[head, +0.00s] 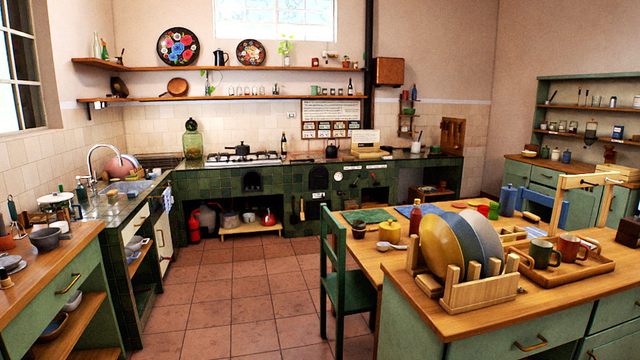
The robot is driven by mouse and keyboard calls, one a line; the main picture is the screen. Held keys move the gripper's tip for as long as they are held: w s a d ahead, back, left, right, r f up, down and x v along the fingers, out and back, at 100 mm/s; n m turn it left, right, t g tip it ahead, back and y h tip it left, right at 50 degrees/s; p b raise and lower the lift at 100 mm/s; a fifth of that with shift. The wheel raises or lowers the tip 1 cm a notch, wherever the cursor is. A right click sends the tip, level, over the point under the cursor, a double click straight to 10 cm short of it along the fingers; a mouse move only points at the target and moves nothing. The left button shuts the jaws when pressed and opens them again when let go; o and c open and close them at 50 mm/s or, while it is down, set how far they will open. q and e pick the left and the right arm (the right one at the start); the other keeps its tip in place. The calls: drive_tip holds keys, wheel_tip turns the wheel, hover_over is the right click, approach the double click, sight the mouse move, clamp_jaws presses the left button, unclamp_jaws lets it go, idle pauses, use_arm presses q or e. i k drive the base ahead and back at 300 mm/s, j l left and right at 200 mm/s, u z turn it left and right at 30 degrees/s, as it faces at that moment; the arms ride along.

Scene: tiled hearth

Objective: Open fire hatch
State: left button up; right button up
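The green tiled hearth (280,205) runs along the back wall, with a stove top on it. Which of these is the fire hatch is not clear. Neither of my grippers is in view.
Red tiled floor (225,290) is clear between the left counter (50,262) and the green chair (347,290). The wooden table and the island (560,300) with a dish rack block the right. A red extinguisher (195,226) stands by the hearth's left part.

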sight(319, 175)
drive_tip(key=i+u, duration=0.5)
drive_tip(key=i, duration=0.65)
drive_tip(key=i+u, duration=0.2)
drive_tip(key=i, duration=0.85)
drive_tip(key=i+u, duration=0.2)
drive_tip(key=i, duration=0.8)
drive_tip(key=i+z, duration=0.2)
drive_tip(key=i, duration=0.8)
drive_tip(key=i+z, duration=0.2)
drive_tip(key=i, duration=0.85)
drive_tip(key=i+z, duration=0.2)
drive_tip(key=i, duration=0.3)
drive_tip(key=i+z, duration=0.15)
drive_tip(key=i, duration=0.35)
drive_tip(key=i+j+z, duration=0.2)
drive_tip(key=i, duration=0.3)
drive_tip(key=i+z, duration=0.15)
drive_tip(key=i, duration=0.4)
drive_tip(key=i+l+z, duration=0.4)
drive_tip(key=i, duration=0.4)
drive_tip(key=i+j+z, duration=0.1)
drive_tip(key=i+z, duration=0.25)
drive_tip(key=i, duration=0.4)
